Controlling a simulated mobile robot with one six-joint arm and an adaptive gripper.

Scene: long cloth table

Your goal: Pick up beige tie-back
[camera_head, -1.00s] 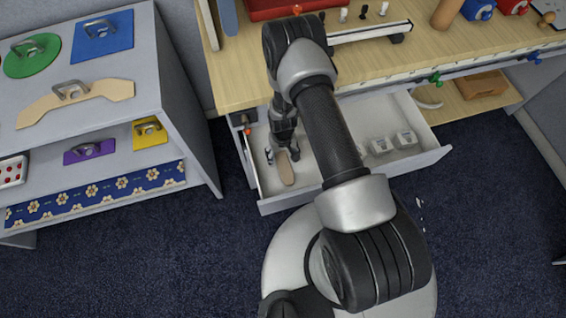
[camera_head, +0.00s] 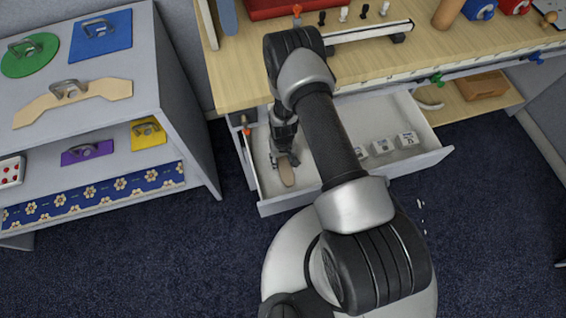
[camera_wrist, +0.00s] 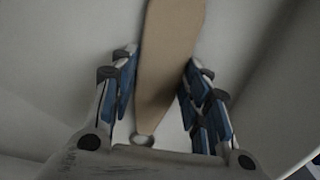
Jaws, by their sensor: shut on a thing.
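The beige tie-back (camera_head: 287,175) is a long flat strip lying in the left part of the open white drawer (camera_head: 310,188). In the wrist view the tie-back (camera_wrist: 170,55) runs between the fingers, with a small metal ring at its near end. My gripper (camera_head: 285,158) is down in the drawer, shut on the strip. In the wrist view the blue-padded fingers of my gripper (camera_wrist: 160,68) stand on either side of it. Part of the strip is hidden by the gripper in the head view.
White labelled blocks (camera_head: 383,146) sit in the drawer's right part, beyond my arm. The wooden tabletop (camera_head: 237,85) overhangs the drawer's back. The left drawer wall (camera_head: 250,165) is close to my gripper. A grey shelf unit (camera_head: 172,85) stands at the left.

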